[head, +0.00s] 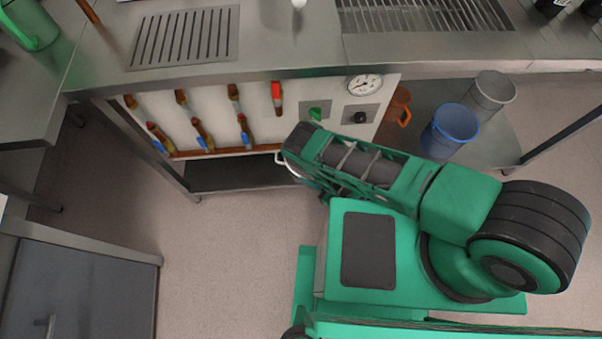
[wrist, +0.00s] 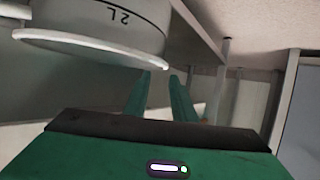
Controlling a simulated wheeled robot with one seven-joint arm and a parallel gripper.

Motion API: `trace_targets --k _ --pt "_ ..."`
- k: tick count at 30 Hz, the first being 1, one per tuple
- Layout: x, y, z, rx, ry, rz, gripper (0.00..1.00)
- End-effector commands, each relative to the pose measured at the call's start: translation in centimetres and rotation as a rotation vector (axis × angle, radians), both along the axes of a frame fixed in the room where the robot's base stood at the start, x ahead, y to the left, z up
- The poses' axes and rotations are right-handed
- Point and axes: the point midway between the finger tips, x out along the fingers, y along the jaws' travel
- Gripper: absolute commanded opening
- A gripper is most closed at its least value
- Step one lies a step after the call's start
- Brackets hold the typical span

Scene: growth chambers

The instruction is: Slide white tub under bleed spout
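The white tub (wrist: 95,25) fills the upper left of the wrist view. It appears upside down there, with a "2L" mark and a thick white rim. In the head view only a sliver of a pale rim (head: 288,166) shows beside my gripper, at the front of the dark lower shelf; my arm hides the rest. I cannot make out the bleed spout.
A white panel (head: 265,128) carries valves with red, blue and green handles, a brown pipe (head: 225,152) and a gauge (head: 365,85). A blue bucket (head: 449,130), a grey bucket (head: 490,92) and an orange container (head: 398,105) stand to the right.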

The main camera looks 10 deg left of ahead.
Motion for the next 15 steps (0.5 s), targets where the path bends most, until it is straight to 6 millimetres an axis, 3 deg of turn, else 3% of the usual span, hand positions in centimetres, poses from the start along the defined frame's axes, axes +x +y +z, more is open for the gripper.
trace_targets --k 6,15 --pt "-1.4 -2.4 1.1 -0.001 0.001 0.0 0.24" --pt "-1.9 -3.1 1.5 0.0 0.0 0.0 0.24"
